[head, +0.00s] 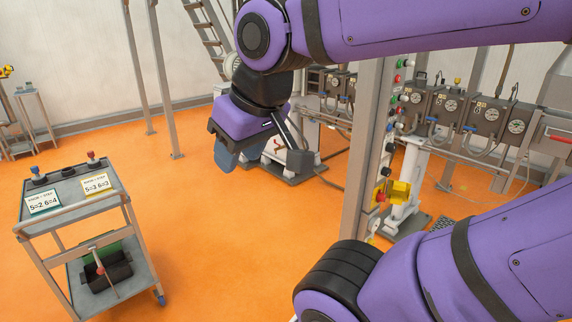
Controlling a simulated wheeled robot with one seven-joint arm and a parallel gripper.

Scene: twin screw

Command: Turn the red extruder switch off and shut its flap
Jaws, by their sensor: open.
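A grey post (358,160) right of centre carries a column of small coloured buttons and knobs on its side. Low on it sits a small red switch (380,197) beside a yellow see-through flap (399,191) that stands out to the right. The flap looks open, and the switch's setting is too small to tell. My gripper (262,164) hangs from the purple arm left of the post, jaws apart and empty. It is clear of the switch and flap in the picture. No labels can be read on the post.
A grey trolley (75,220) with two cards and a dark bin stands at the left. Machinery with gauges (480,115) runs along the back right. A small table (35,118) is at the far left. Orange floor (215,235) is clear between trolley and post.

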